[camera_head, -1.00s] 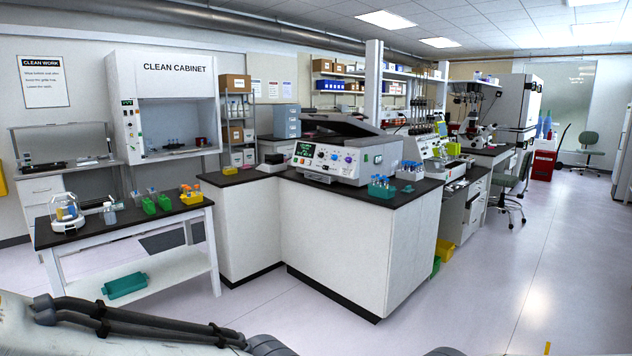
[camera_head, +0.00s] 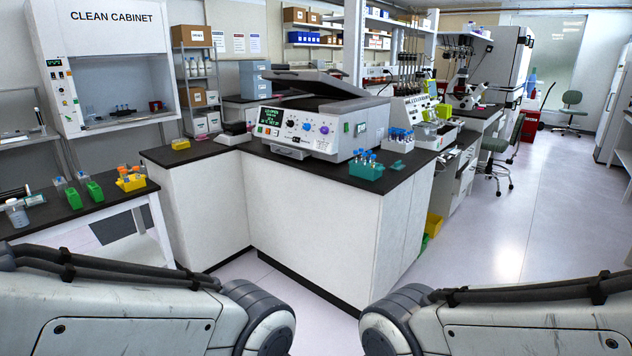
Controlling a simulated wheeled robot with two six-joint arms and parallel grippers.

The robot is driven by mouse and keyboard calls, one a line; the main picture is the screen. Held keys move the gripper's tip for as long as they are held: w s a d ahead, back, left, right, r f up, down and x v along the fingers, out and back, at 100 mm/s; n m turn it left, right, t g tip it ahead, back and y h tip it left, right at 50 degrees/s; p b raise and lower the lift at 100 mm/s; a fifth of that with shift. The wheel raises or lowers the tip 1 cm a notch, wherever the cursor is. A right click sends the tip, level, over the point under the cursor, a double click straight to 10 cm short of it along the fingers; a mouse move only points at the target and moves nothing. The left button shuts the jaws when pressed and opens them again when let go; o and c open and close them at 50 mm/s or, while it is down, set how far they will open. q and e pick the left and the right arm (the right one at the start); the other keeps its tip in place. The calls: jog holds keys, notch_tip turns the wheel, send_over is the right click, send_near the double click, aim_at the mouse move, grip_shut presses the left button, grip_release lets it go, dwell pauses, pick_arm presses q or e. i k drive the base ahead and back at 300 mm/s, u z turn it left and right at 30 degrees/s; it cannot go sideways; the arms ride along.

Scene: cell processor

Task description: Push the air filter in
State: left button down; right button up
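The cell processor (camera_head: 318,128) stands on the dark top of the white corner bench, with its grey lid tilted up and a panel of knobs and a small screen on its front. A low grey drawer-like piece (camera_head: 288,151) sticks out at the bottom of its front; I cannot tell whether it is the air filter. A small green and dark part shows on its right side. My two arms reach in from the lower left and lower right, well in front of the bench. Neither gripper is in view.
The corner bench (camera_head: 310,230) stands ahead of my arms. A teal tube rack (camera_head: 367,170) and a blue-capped tube rack (camera_head: 399,140) sit right of the processor. A side table (camera_head: 50,212) with green and yellow racks is at left. Open floor (camera_head: 500,270) lies to the right.

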aim_at(298, 154)
jog(key=i, duration=2.75)
